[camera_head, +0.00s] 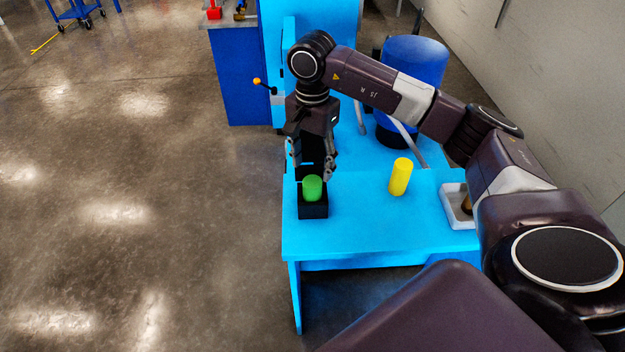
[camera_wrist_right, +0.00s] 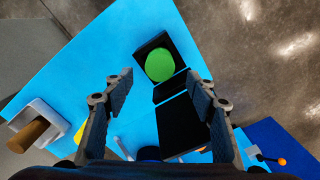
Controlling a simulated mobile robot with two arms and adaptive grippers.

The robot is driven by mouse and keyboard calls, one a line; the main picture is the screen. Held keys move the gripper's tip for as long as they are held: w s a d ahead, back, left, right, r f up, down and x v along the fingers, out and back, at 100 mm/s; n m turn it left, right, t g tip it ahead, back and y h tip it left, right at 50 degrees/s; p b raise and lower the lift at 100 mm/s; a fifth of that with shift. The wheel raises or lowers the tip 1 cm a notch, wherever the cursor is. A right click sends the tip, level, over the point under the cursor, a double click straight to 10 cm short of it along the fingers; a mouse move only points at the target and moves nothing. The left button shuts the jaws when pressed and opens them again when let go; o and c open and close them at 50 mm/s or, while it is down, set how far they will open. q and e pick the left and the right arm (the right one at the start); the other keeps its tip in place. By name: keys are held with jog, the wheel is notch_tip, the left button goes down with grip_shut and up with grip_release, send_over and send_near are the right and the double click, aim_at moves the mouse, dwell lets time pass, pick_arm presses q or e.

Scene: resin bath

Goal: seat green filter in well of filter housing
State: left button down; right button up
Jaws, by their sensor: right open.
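The green filter (camera_head: 312,188) stands upright in the well at the near end of the black filter housing (camera_head: 313,211) on the blue table. In the right wrist view the round green top (camera_wrist_right: 160,65) shows inside the square black well (camera_wrist_right: 146,48). My right gripper (camera_head: 311,176) is open and empty, above and just behind the filter in the head view. In the right wrist view its fingers (camera_wrist_right: 160,85) are wide apart, with the housing between and beyond them. How deep the filter sits is hard to tell. My left gripper is not in view.
A yellow cylinder (camera_head: 400,177) stands on the blue table (camera_head: 370,235) right of the housing. A white tray (camera_head: 448,205) with a brown object is at the right edge. A blue barrel (camera_head: 414,62) stands behind. The front middle of the table is clear.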

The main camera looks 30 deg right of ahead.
notch_tip(320, 180, up, 5)
jog(key=shift+f, duration=0.1)
dwell(0.6)
